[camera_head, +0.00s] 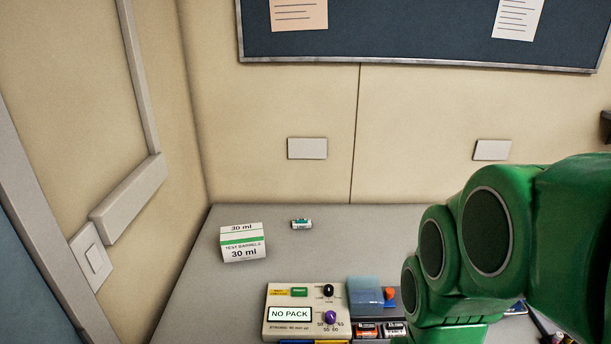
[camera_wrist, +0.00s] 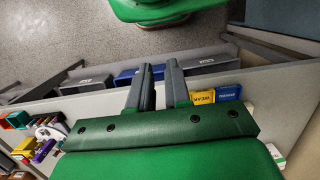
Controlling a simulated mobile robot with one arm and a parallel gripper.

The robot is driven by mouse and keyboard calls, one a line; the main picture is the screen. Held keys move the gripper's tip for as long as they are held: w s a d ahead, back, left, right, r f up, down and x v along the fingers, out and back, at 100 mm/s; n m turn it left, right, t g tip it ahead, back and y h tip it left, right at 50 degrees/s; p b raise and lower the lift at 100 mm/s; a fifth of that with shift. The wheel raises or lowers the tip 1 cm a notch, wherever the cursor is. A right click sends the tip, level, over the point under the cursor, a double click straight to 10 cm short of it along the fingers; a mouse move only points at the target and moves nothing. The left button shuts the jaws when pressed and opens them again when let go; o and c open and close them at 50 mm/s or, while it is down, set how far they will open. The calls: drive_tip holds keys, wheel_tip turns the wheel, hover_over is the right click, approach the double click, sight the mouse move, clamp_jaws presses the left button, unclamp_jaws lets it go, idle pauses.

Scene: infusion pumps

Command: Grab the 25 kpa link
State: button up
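No label reading 25 kPa can be made out in either view, so I cannot tell which thing is the 25 kPa link. In the wrist view, a yellow block (camera_wrist: 202,97) and a blue block (camera_wrist: 228,93) with small lettering lie side by side, just right of my gripper. My gripper (camera_wrist: 160,67) shows its two grey fingers apart with nothing between them, over the table's edge. In the head view, my green arm covers the right of the table and my gripper is out of sight.
A control box reading NO PACK (camera_head: 290,314) stands on the grey table (camera_head: 195,300), with a blue translucent block (camera_head: 364,291) beside it. A white 30 ml carton (camera_head: 243,243) and a small labelled cylinder (camera_head: 301,224) stand behind. Blue and grey bins (camera_wrist: 137,76) line the table edge.

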sight(293, 221)
drive_tip(key=o, duration=0.8)
drive_tip(key=shift+o, duration=0.2)
